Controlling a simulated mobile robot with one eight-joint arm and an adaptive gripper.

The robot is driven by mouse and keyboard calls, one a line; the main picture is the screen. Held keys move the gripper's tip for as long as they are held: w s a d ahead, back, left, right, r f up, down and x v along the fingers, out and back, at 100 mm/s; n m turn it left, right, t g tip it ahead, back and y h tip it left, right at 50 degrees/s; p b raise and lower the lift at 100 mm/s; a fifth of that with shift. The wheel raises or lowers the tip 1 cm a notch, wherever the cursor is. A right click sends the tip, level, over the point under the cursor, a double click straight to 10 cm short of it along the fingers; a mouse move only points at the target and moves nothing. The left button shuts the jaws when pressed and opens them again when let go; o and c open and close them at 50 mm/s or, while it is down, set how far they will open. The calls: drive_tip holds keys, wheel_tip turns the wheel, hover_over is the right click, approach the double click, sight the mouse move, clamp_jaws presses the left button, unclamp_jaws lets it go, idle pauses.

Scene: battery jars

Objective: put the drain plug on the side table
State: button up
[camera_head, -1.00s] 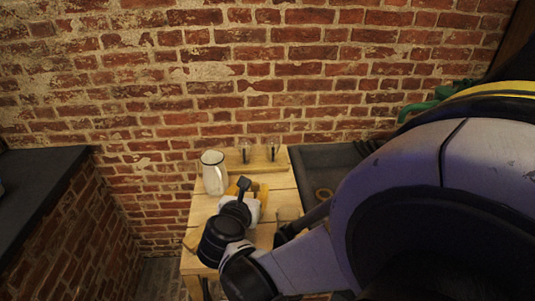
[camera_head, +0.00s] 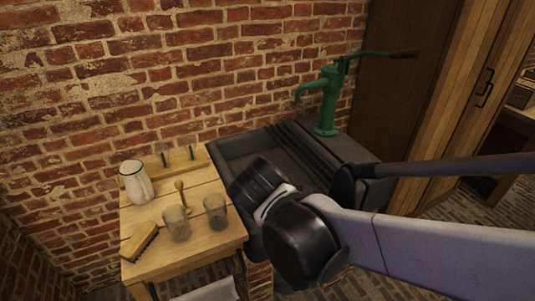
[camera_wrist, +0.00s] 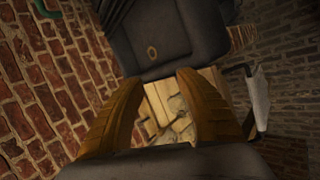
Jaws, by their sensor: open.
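The wooden side table (camera_head: 165,262) stands against the brick wall in the head view. A small brass piece with an upright stem (camera_head: 181,194), which looks like the drain plug, stands on its boards between the jug and the glasses. My gripper (camera_wrist: 160,80) is open and empty in the wrist view, its two yellow-brown fingers apart. In the head view my wrist is right of the table, in front of the dark sink (camera_head: 232,147), and the fingers are hidden. A brass ring (camera_wrist: 152,53) shows in the sink basin in the wrist view.
On the table are a white jug (camera_head: 136,183), two glass jars (camera_head: 176,223) (camera_head: 215,210), a brush (camera_head: 139,242) and a wooden rack (camera_head: 168,163) at the back. A green pump (camera_head: 328,100) stands at the sink's far end. A white cloth (camera_head: 212,290) hangs low in front.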

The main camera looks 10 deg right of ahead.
drive_tip(key=s+d+m+g+y, duration=0.1)
drive_tip(key=s+d+m, duration=0.7)
drive_tip(key=s+m, duration=0.5)
drive_tip(key=m, duration=0.3)
drive_tip(key=shift+m+g+y, duration=0.3)
drive_tip(key=shift+m+y, duration=0.1)
